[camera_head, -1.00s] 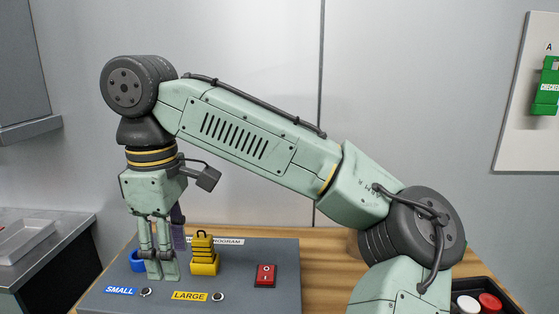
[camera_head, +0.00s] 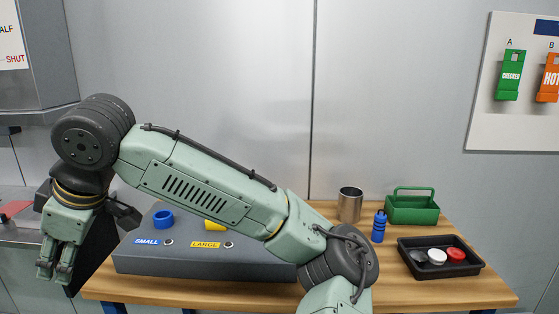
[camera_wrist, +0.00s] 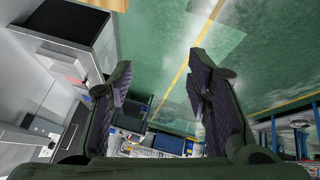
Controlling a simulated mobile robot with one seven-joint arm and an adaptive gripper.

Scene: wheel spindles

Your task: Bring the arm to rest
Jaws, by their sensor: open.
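My gripper (camera_head: 55,268) hangs at the far left in the head view, pointing down, past the left end of the wooden table. In the wrist view its two fingers (camera_wrist: 165,105) stand apart with nothing between them, and green floor shows beyond. My arm stretches from the lower middle of the head view up and to the left, covering part of the grey panel box.
A grey panel box (camera_head: 190,262) with a blue ring (camera_head: 163,219) and a partly hidden yellow piece (camera_head: 214,225) stands on the wooden table (camera_head: 420,292). A metal cup (camera_head: 350,205), blue bottle (camera_head: 379,227), green caddy (camera_head: 412,208) and black tray (camera_head: 474,268) stand at right.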

